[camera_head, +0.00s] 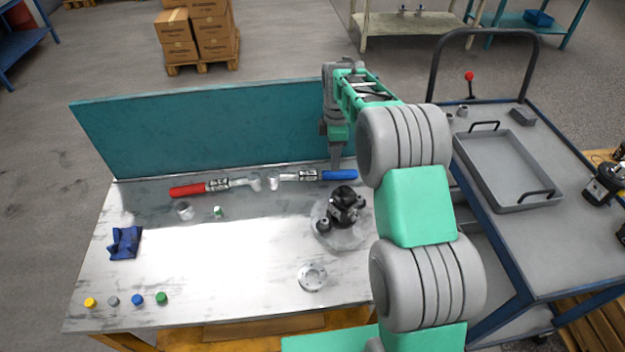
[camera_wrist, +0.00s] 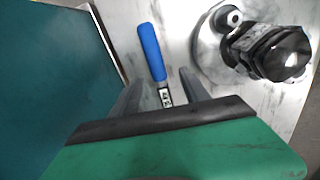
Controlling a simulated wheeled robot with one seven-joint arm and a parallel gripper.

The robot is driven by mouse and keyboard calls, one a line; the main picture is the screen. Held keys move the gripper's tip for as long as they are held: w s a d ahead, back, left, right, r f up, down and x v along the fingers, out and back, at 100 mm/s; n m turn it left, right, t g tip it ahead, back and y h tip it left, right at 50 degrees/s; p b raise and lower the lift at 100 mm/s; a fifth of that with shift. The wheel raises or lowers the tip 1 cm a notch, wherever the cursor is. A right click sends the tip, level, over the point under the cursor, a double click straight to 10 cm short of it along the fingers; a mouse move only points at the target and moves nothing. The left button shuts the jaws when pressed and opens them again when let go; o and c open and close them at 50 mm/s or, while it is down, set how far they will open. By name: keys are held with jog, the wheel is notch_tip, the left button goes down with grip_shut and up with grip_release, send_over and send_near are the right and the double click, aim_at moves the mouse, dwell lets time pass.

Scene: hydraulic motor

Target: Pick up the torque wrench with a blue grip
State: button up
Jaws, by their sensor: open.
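The torque wrench with a blue grip (camera_head: 338,175) lies on the workbench near the teal back panel, its grip end to the right and its metal head to the left. In the wrist view its blue grip (camera_wrist: 152,52) points up and away, and its shaft runs down between my fingers. My gripper (camera_head: 337,160) is open above the wrench, close to the grip's inner end. In the wrist view my gripper (camera_wrist: 160,92) has one finger on each side of the shaft, with gaps. The wrench's head is hidden there behind my gripper body.
A red-gripped torque wrench (camera_head: 190,190) lies to the left. The black hydraulic motor (camera_head: 343,205) stands on a round plate just in front. The teal panel (camera_head: 220,125) rises close behind the wrenches.

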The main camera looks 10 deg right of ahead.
aim_at(331, 173)
jog(key=shift+n, duration=0.3)
jog(key=f, duration=0.3)
jog(key=f+p, duration=0.1)
jog(key=f, duration=0.2)
jog(key=f+p, duration=0.1)
jog(key=f, duration=0.2)
jog(key=shift+w+a, duration=0.15)
jog(key=shift+w, duration=0.25)
grip_shut()
jog(key=shift+r, duration=0.1)
dwell(0.4)
